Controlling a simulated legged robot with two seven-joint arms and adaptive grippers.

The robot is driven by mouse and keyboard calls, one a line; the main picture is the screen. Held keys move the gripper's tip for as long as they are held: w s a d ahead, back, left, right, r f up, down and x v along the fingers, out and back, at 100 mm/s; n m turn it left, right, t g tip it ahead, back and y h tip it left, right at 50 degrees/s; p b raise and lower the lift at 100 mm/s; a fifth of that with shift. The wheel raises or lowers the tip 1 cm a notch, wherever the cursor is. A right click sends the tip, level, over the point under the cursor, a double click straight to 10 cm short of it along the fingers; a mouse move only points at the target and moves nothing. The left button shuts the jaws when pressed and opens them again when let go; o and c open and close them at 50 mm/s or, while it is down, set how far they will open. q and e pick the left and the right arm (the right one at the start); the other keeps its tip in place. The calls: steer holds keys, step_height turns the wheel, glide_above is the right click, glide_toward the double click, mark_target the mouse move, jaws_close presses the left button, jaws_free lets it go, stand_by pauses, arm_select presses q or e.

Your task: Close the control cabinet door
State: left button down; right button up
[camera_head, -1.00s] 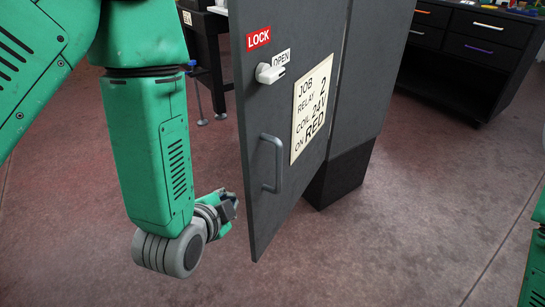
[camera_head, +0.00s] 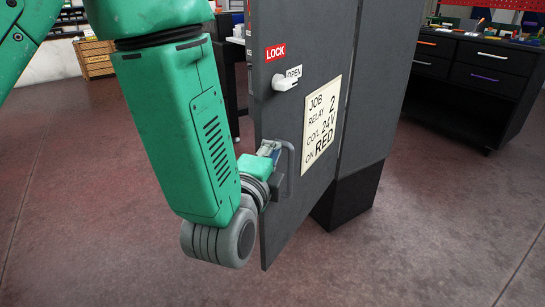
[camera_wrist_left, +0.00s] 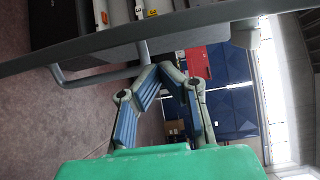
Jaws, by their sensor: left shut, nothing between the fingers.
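The grey control cabinet door (camera_head: 290,210) stands swung open from the cabinet body (camera_head: 375,110). It carries a red LOCK label (camera_head: 275,52), an OPEN label (camera_head: 294,72), a white latch knob (camera_head: 284,84), a job note (camera_head: 322,125) and a grey bar handle (camera_head: 290,172). My left gripper (camera_head: 270,148) is at the handle's upper end, partly hidden behind my wrist. In the left wrist view, my gripper's blue-padded fingers (camera_wrist_left: 160,70) meet at the tips, empty, beside the handle (camera_wrist_left: 95,78). I cannot tell if they touch it. My right gripper is out of view.
A black drawer workbench (camera_head: 475,75) stands behind at the right. A wooden drawer unit (camera_head: 96,58) is at the far left. The reddish floor (camera_head: 440,240) around the door is clear.

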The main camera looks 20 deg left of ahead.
mark_target(282, 134)
arm_select(q)
steer(key=w, duration=0.3)
steer(key=w+b, duration=0.1)
steer(key=w, duration=0.1)
steer(key=shift+w+a+f+b, duration=0.15)
steer(key=shift+w+b, duration=0.15)
steer(key=shift+w, duration=0.65)
